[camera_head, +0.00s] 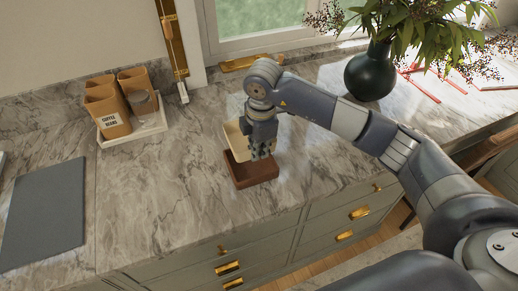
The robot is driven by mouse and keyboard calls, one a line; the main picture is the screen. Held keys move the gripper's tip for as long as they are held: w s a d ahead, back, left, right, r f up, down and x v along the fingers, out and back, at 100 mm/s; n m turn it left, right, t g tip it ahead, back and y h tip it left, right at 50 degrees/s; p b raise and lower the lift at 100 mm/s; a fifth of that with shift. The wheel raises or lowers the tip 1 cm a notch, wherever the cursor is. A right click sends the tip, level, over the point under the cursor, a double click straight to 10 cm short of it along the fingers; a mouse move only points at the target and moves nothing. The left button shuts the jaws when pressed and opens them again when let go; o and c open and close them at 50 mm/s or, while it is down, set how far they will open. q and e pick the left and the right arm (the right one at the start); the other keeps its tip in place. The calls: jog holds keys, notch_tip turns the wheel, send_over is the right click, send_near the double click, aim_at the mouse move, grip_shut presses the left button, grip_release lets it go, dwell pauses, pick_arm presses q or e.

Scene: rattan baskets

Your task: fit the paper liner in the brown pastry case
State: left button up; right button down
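The brown pastry case (254,175) is an open, low rectangular box on the marble counter, near its front edge. A pale cream piece, which looks like the paper liner (235,143), shows just behind and left of my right gripper, above the case's back edge. My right gripper (262,154) points down over the case, with its fingertips at about the case's rim in the picture. The wrist and fingers hide part of the liner and the case's inside. I cannot tell whether the fingers touch or hold the liner. My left gripper is not in view.
A white tray (150,131) with brown canisters (107,108) stands at the back left. A grey mat (45,213) lies at the far left. A dark vase (370,74) with leafy branches stands at the back right. The counter left of the case is clear.

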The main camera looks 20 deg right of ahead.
jog(key=shift+f, duration=0.15)
jog(key=shift+f+b, duration=2.35)
jog(key=shift+f, duration=0.4)
jog(key=shift+f+b, duration=0.15)
jog(key=shift+b, duration=0.2)
jog(key=shift+f, duration=0.35)
jog(key=shift+f+b, duration=0.4)
jog(key=shift+b, duration=0.15)
